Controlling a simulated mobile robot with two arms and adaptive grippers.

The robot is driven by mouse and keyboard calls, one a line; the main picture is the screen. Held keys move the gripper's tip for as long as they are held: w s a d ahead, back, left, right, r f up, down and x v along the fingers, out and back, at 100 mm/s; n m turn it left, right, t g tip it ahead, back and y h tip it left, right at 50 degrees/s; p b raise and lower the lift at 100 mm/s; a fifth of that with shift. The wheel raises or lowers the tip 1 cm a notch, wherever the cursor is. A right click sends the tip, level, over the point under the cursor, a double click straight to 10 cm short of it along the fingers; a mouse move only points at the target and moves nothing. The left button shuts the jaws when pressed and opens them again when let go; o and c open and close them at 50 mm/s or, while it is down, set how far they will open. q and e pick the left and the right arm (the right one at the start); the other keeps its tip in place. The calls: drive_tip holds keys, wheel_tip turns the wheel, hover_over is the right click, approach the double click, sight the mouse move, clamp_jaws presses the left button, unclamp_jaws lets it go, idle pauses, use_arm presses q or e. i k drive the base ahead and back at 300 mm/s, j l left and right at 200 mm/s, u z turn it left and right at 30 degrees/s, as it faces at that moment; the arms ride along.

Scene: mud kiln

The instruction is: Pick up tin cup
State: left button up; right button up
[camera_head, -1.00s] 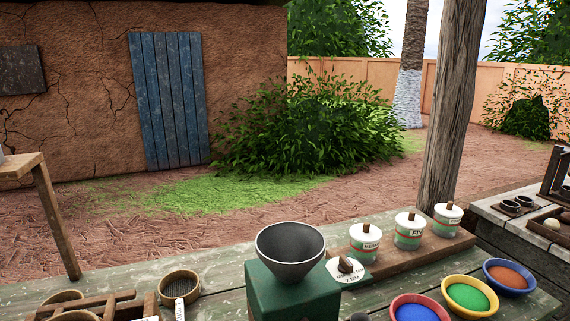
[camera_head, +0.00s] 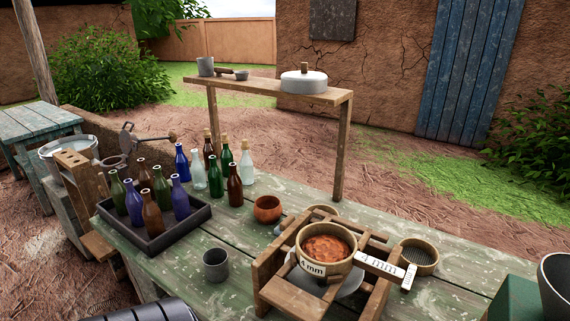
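A small grey metal cup (camera_head: 215,264) stands upright on the green worktable (camera_head: 220,298), near its front left part, left of the wooden sieve frame. A second grey cup (camera_head: 205,66) stands on the raised wooden shelf behind the table. Both look like tin, and I cannot tell from looks alone which one the task names. Neither of my grippers shows in this view.
A dark tray (camera_head: 158,236) of bottles lies left of the near cup, with more bottles behind it. A lidded white pot (camera_head: 304,82) shares the shelf.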

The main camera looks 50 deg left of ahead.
sight(216, 260)
drive_tip(key=u, duration=2.25)
